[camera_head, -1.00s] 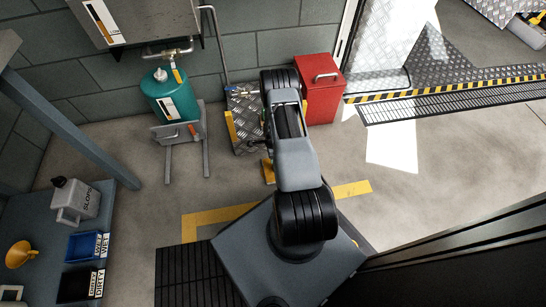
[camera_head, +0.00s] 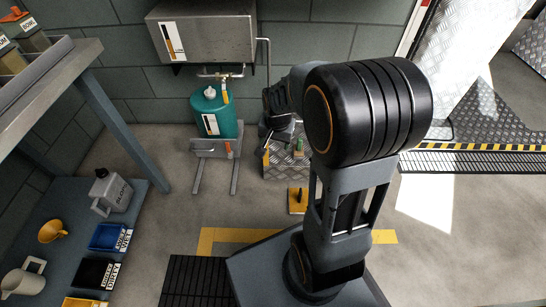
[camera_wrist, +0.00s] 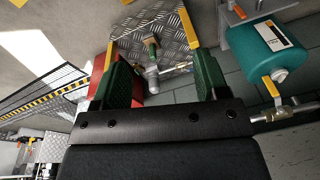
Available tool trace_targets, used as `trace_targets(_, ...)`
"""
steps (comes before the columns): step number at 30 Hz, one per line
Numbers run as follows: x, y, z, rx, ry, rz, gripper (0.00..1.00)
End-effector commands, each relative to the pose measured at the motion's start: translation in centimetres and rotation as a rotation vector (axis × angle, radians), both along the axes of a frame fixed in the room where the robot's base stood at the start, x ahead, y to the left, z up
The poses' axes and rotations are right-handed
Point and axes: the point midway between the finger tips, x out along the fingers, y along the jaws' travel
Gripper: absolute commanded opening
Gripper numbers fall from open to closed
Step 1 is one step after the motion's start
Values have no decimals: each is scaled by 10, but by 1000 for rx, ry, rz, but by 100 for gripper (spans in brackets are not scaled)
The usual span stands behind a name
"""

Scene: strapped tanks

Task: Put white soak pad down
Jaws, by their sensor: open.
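I cannot make out a white soak pad in either view. My gripper (camera_wrist: 164,78) is open in the wrist view, its two green-padded fingers apart with no pad between them. Beyond the fingers, a metal fitting (camera_wrist: 152,78) shows in front of a checker-plate stand (camera_wrist: 165,30); I cannot tell whether the fingers touch anything. The stand also shows in the head view (camera_head: 285,171), partly hidden by my arm. The teal tank (camera_head: 213,115) stands upright in a grey frame left of the stand, and it also shows in the wrist view (camera_wrist: 268,52).
A low bench at left holds a grey SLOPS can (camera_head: 116,192), a blue tray (camera_head: 104,236), a black tray (camera_head: 93,271), a yellow funnel (camera_head: 51,231) and a pale jug (camera_head: 24,281). A steel wall cabinet (camera_head: 205,35) hangs above the tank.

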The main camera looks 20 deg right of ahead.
Motion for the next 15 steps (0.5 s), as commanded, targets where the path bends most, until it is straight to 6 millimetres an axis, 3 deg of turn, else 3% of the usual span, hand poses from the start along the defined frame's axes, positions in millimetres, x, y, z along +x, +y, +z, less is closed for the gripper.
trace_targets(1, -15, 12, 20, -14, -20, 95, 68)
trace_targets(3, -35, 26, 39, -33, -32, 226, 68)
trace_targets(6, -62, 41, 57, -56, -46, 386, 68)
trace_targets(10, -89, 53, 70, -82, -62, 538, 68)
trace_targets(15, -108, 59, 77, -100, -71, 644, 68)
